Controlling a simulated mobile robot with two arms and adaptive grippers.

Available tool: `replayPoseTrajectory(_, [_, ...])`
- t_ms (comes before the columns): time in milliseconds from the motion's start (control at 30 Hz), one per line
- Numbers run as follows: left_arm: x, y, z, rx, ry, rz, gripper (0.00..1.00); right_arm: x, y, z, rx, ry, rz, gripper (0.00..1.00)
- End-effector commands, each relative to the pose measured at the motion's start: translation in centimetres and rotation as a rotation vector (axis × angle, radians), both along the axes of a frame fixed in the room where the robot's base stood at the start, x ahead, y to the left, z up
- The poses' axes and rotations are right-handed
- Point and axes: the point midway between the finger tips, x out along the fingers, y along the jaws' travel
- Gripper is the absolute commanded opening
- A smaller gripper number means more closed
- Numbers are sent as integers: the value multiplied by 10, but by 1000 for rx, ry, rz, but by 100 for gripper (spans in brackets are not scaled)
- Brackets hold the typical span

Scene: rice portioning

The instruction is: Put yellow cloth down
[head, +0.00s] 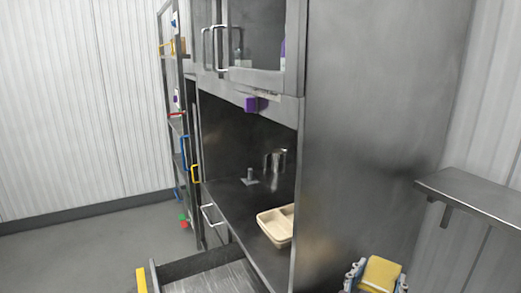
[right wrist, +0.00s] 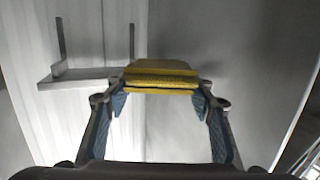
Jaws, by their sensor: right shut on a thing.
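The yellow cloth (head: 381,273) is a folded pad in my right gripper (head: 377,284), low at the right of the head view. In the right wrist view the yellow cloth (right wrist: 162,76) spans the gap between the fingertips of my right gripper (right wrist: 160,88), which is shut on it. The cloth is held in the air, in front of the tall steel side panel (head: 375,120). My left gripper does not show in the head view.
A steel wall shelf (head: 478,194) is at the right and looks bare; a shelf also shows in the right wrist view (right wrist: 75,78). A beige divided tray (head: 272,234) stands on the steel counter (head: 240,205). An open drawer (head: 205,272) juts out below the counter. A shelf rack (head: 172,100) stands behind.

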Motion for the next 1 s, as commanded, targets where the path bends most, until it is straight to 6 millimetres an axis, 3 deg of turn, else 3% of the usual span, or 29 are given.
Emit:
replayPoseTrajectory(200, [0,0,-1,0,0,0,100,-51,32,-34,-2,5,90,30])
replayPoseTrajectory(400, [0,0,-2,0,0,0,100,-84,48,-49,-2,2,134,30])
replayPoseTrajectory(600, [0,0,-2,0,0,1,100,-96,53,-54,-2,-1,147,30])
replayPoseTrajectory(1000, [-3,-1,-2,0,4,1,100,-96,53,-53,-2,-2,147,30])
